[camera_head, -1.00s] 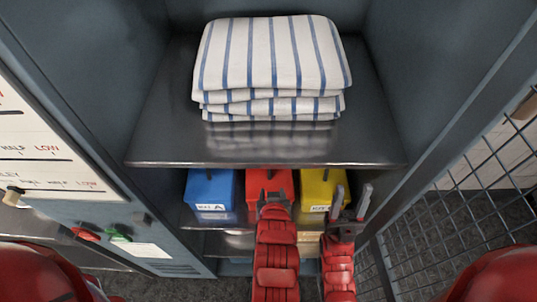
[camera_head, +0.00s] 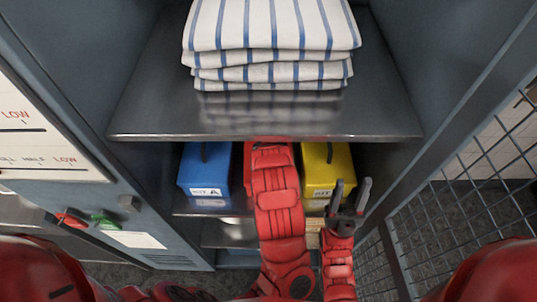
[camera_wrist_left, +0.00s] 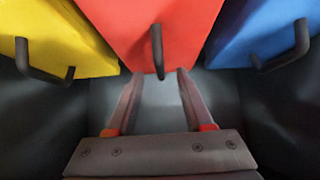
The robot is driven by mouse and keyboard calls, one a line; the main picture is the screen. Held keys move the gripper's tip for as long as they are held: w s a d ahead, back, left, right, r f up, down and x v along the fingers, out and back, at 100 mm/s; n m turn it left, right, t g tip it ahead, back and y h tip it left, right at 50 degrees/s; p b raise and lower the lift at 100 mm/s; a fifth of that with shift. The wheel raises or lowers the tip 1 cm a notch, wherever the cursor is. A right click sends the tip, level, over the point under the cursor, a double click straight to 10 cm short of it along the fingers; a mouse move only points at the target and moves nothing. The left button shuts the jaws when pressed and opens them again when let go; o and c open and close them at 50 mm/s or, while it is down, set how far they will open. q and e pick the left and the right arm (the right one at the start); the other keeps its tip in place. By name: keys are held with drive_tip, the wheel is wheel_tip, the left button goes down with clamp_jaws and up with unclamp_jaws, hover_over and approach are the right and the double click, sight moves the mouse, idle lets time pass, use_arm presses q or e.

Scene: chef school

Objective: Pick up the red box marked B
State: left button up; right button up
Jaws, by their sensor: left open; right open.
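The red box (camera_wrist_left: 186,28) stands between the yellow box and the blue box on the shelf below the towels. Its dark handle (camera_wrist_left: 157,48) shows in the left wrist view; no letter B is visible. In the head view my left arm covers most of the box. My left gripper (camera_wrist_left: 155,75) is open and empty, its fingertips close to the red box, one to each side of the handle's line. I cannot tell if they touch the box. My right gripper (camera_head: 350,198) is open and empty in front of the yellow box.
The yellow box (camera_head: 336,163) and the blue box (camera_head: 204,165), marked A, stand close on either side. The metal shelf (camera_head: 150,115) with folded striped towels (camera_head: 270,25) lies above. A wire mesh door (camera_head: 470,190) is at the right.

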sight(248, 145)
use_arm(q)
drive_tip(key=shift+w, duration=0.4)
drive_tip(key=p+x, duration=0.1)
drive_tip(key=x, duration=0.3)
drive_tip(key=shift+w+a, duration=0.1)
drive_tip(key=shift+w+f+p, duration=0.3)
drive_tip(key=shift+w+f, duration=0.1)
drive_tip(key=shift+c, duration=0.4)
clamp_jaws()
idle(0.4)
